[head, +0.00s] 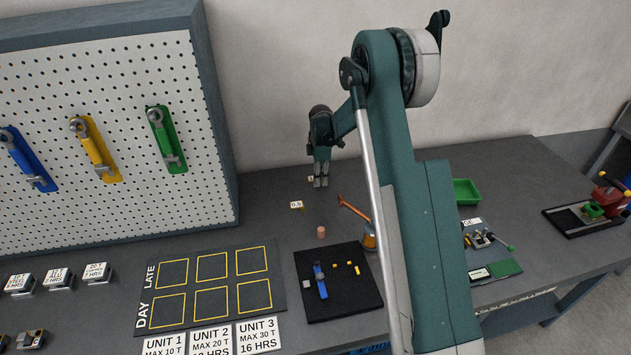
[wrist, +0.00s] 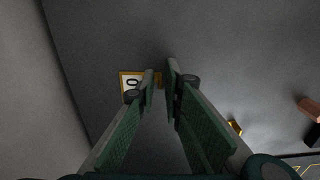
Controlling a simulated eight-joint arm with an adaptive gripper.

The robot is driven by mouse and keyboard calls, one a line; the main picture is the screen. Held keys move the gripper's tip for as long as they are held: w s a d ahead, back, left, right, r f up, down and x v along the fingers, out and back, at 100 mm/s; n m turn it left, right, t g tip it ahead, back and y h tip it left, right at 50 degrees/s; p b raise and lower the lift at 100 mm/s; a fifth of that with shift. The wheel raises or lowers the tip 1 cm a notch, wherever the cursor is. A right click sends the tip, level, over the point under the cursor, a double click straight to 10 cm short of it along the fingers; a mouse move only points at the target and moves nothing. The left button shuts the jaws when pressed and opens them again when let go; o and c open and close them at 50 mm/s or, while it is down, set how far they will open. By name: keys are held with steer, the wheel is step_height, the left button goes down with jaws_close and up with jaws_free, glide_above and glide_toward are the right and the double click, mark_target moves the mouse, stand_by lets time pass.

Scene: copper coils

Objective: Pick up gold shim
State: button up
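My gripper (head: 321,182) points down over the back of the dark bench, near the wall. In the wrist view its fingers (wrist: 159,80) stand a narrow gap apart, with no object clearly held. A white-faced, gold-edged tag marked "0" (wrist: 129,76) lies beyond the left fingertip, partly hidden by it. A gold sliver shows in the gap between the tips; touching or apart I cannot tell. Another gold piece (wrist: 235,127) lies to the right; a gold piece with a "0.5" label (head: 296,206) shows in the head view. Which is the gold shim I cannot tell.
A copper cylinder (head: 321,232) and an orange-handled hammer-like tool (head: 353,210) stand in front of my gripper. A black mat (head: 340,301) bears a blue tool and small yellow pieces. A pegboard (head: 205,150) with wrenches rises at left; a green tray (head: 467,191) is at right.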

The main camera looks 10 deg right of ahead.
stand_by(0.4)
jaws_close()
step_height(320, 180, up, 10)
stand_by(0.8)
stand_by(0.5)
steer(key=s+d+b, duration=0.3)
steer(key=s+d, duration=0.1)
steer(key=s, duration=1)
steer(key=shift+r+n+b, duration=0.15)
steer(key=shift+n+b, duration=0.15)
